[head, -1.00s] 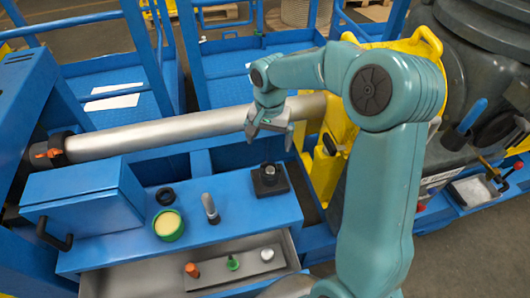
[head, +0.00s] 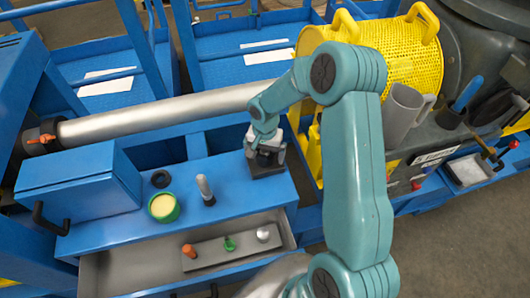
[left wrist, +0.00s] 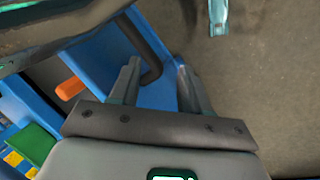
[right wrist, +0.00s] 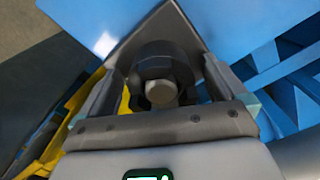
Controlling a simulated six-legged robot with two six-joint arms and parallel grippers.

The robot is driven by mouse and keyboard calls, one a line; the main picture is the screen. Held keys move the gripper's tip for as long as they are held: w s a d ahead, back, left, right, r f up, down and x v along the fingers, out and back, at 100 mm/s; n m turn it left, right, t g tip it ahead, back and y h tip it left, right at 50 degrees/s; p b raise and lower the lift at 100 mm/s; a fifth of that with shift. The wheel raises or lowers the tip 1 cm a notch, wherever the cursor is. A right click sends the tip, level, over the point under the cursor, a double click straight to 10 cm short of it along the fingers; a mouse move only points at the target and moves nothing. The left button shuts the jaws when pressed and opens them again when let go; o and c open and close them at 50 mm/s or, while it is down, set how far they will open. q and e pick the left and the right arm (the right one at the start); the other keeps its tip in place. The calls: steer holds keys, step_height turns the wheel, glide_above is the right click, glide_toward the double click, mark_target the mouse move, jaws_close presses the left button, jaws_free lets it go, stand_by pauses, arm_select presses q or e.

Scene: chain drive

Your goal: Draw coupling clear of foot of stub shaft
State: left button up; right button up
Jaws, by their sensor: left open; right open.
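The coupling (right wrist: 165,63), a dark round collar, sits around the stub shaft (right wrist: 161,93), whose pale end shows in the right wrist view. They stand on a dark square base (head: 268,170) at the right end of the blue bench top. My right gripper (right wrist: 158,72) is open, with one finger on each side of the coupling; I cannot tell whether they touch it. In the head view my right gripper (head: 266,146) hides most of the coupling. My left gripper (left wrist: 158,66) is open and empty near a black bar handle (left wrist: 148,50); it is outside the head view.
On the bench stand a black ring (head: 161,179), a green cup with yellow contents (head: 163,207) and a grey-topped pin (head: 205,190). A blue box (head: 80,185) is at left. An open drawer (head: 115,275) is in front. A long grey tube (head: 170,110) runs behind.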

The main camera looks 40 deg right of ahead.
jaws_close()
steer(key=shift+w+r+p, duration=0.1)
steer(key=shift+r+p, duration=0.2)
steer(key=shift+r, duration=0.15)
steer(key=shift+r+p, duration=2.85)
steer(key=shift+r, duration=2.25)
